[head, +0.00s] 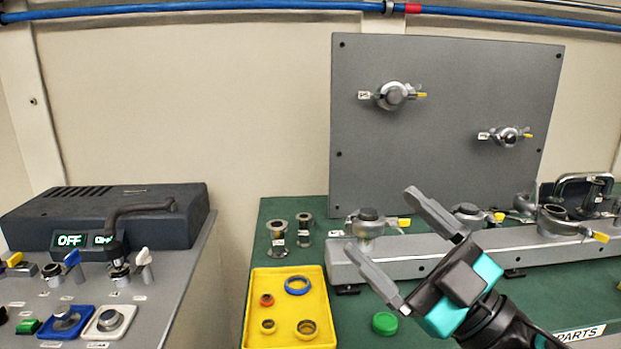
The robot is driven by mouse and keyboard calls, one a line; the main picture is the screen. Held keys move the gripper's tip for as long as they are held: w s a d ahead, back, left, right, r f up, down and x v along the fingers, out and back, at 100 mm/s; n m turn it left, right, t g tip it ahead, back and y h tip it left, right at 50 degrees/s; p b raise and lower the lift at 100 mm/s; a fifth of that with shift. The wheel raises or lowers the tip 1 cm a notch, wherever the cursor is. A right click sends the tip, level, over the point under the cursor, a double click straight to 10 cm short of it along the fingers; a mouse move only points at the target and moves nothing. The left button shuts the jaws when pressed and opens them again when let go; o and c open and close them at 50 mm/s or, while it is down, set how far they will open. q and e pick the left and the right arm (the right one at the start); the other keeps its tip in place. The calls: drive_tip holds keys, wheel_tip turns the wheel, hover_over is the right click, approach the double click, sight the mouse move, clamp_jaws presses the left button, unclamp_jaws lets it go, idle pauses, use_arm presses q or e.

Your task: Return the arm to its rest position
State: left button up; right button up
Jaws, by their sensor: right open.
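My right gripper (398,248) comes in from the lower right of the head view. Its two grey fingers are spread wide apart with nothing between them. It is held over the green bench (300,208), in front of the long grey rail (405,252) and hides part of it. My left gripper is not in the head view.
A yellow tray (263,292) with several rings lies left of the gripper; a green cap (384,323) sits below it. A grey panel (440,140) with two clamped fittings stands behind. A control console (160,275) with levers and an OFF display is at left.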

drive_tip(key=d+f+m+h, duration=0.6)
drive_tip(key=f+m+h, duration=0.1)
drive_tip(key=f+h, duration=0.2)
drive_tip(key=d+f+m+h, duration=0.5)
drive_tip(key=f+m+h, duration=0.3)
drive_tip(key=f+h, duration=0.1)
drive_tip(key=s+f+g, duration=1.2)
drive_tip(key=s+f, duration=0.4)
drive_tip(key=s, duration=0.3)
drive_tip(key=w+a+f+n+t+y, duration=0.1)
drive_tip(key=w+a+f+t+y, duration=0.1)
drive_tip(key=w+f+t, duration=0.4)
drive_tip(key=shift+w+a+f+t+p, duration=0.45)
drive_tip(key=shift+w+f, duration=0.2)
drive_tip(key=shift+f, duration=0.35)
